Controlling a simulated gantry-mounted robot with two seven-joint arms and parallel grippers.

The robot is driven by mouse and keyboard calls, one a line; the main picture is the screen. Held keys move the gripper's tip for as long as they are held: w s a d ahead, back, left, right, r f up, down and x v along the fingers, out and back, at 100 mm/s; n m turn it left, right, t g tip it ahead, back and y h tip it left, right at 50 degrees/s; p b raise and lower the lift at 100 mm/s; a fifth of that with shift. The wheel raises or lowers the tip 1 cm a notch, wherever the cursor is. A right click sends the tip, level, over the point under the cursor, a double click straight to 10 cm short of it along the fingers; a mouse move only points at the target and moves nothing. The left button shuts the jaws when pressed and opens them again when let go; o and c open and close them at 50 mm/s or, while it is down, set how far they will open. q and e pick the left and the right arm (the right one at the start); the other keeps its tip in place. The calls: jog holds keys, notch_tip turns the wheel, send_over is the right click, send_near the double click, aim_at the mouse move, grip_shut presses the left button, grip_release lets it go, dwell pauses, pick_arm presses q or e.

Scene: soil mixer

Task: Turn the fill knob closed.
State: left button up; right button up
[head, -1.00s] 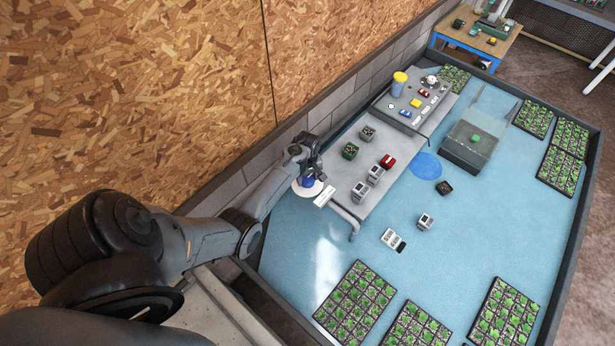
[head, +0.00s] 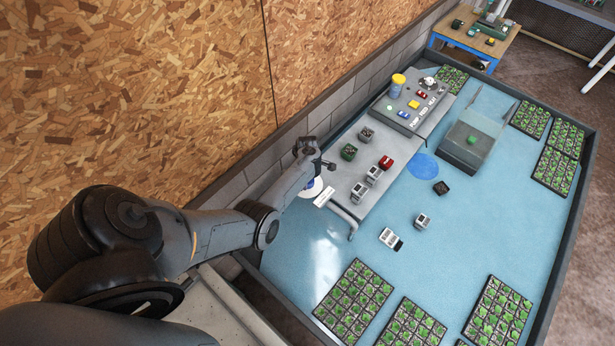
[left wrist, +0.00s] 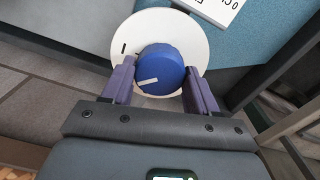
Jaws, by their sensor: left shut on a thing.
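The blue fill knob (left wrist: 160,68) sits on a round white dial (left wrist: 190,25) in the left wrist view. Its white pointer line (left wrist: 148,81) aims left and slightly down, and a short dark mark (left wrist: 124,48) is on the dial's upper left. My left gripper (left wrist: 160,84) has one finger on each side of the knob and is shut on it. In the head view my left gripper (head: 309,172) covers most of the knob, and the white dial (head: 312,190) shows below it. My right gripper is in neither view.
A white lettered label (left wrist: 215,8) lies beside the dial, partly cut off. The grey bench (head: 345,187) holds several small pots and blocks. A console (head: 385,103) with a yellow-topped cylinder stands behind. Seedling trays (head: 353,300) lie on the blue floor.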

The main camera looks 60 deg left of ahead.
pick_arm(q)
jog(key=n, duration=0.4)
jog(key=shift+w+n, duration=0.1)
jog(key=shift+n, duration=0.3)
jog(key=n+b, duration=0.1)
jog(key=n, duration=0.2)
jog(key=shift+n+b, duration=0.3)
jog(key=shift+b, duration=0.1)
jog(key=shift+n, duration=0.7)
jog(key=o, duration=1.1)
jog(key=shift+c, duration=0.2)
notch_tip(320, 180, up, 11)
jog(key=p, duration=0.2)
jog(key=shift+p, duration=0.4)
